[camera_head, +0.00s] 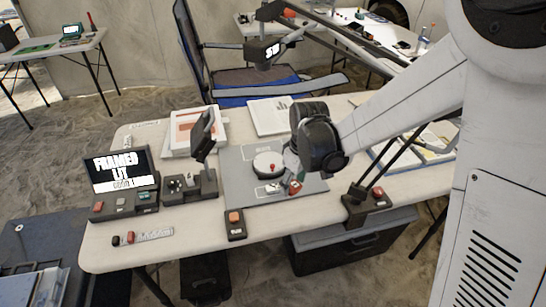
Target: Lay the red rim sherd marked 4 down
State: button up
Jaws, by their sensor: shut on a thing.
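A small red piece, likely the red rim sherd (295,187), shows just below my gripper (289,176) over the grey mat (235,190). My gripper is shut on it; its fingers are small and partly hidden by the dark wrist. The mark on the sherd is too small to read. I cannot tell whether the sherd touches the mat. A round white disc with a red knob (268,163) lies on the mat, just left of my gripper. A small white item (272,188) lies left of the sherd.
A screen reading "FRAMED LIT" (120,168) and a control box (188,187) stand left. A box with an orange button (235,223) sits at the front edge. A lamp stand (358,205) rises right of the mat. Papers (272,116) lie behind.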

send_over(277, 159)
jog(key=shift+s, duration=0.15)
jog(key=shift+f+b, duration=0.35)
jog(key=shift+f, duration=1.4)
jog(key=shift+f, duration=0.1)
jog(key=shift+f, duration=0.1)
jog(key=o, duration=1.2)
jog(key=shift+o, duration=0.2)
notch_tip(277, 159, up, 8)
jog(key=shift+s+d+p, duration=0.2)
jog(key=shift+d+p, duration=0.2)
